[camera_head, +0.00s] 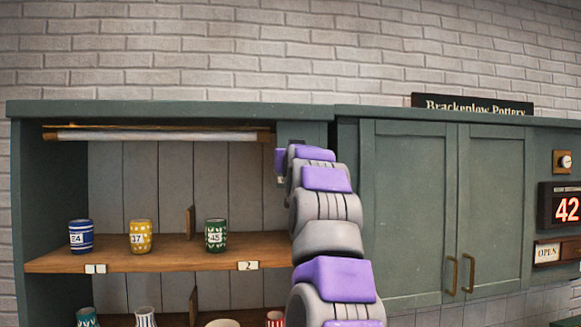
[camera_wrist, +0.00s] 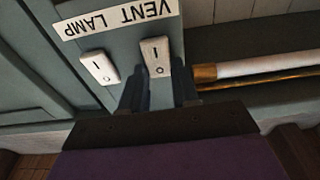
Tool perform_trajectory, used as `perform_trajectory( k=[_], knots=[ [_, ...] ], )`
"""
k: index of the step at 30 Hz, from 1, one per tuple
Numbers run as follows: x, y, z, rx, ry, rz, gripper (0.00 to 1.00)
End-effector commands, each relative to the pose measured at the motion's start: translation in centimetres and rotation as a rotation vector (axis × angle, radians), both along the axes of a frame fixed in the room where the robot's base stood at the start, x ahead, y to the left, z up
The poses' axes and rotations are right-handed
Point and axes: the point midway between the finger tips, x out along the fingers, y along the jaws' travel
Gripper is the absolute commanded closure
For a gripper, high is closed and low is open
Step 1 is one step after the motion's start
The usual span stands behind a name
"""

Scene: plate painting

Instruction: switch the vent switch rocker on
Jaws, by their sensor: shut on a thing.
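The vent switch rocker (camera_wrist: 155,57) is a cream rocker marked I and O under the word VENT on an inverted label (camera_wrist: 118,17) in the wrist view. My gripper (camera_wrist: 160,92) is at the rocker's near end, with one dark finger on each side, shut on it. The fingers hide part of the plate around it. Which way the rocker is tilted I cannot tell. In the head view my gripper (camera_head: 280,165) is up by the post between the open shelf and the cupboard, and my arm mostly hides the switches.
A similar lamp rocker (camera_wrist: 98,67) sits to the left of the vent rocker. Patterned cups (camera_head: 141,236) stand on the wooden shelf (camera_head: 180,256). The cupboard doors (camera_head: 415,210) are shut.

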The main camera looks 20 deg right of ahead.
Motion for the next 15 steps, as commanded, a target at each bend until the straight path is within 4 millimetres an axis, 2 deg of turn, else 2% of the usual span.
perform_trajectory(
  k=[1,15],
  knots=[
    [0.04,-0.02,-0.93,-0.006,-0.019,0.000,1.00],
    [-0.05,0.02,-0.93,-0.049,-0.169,0.000,1.00]
  ],
)
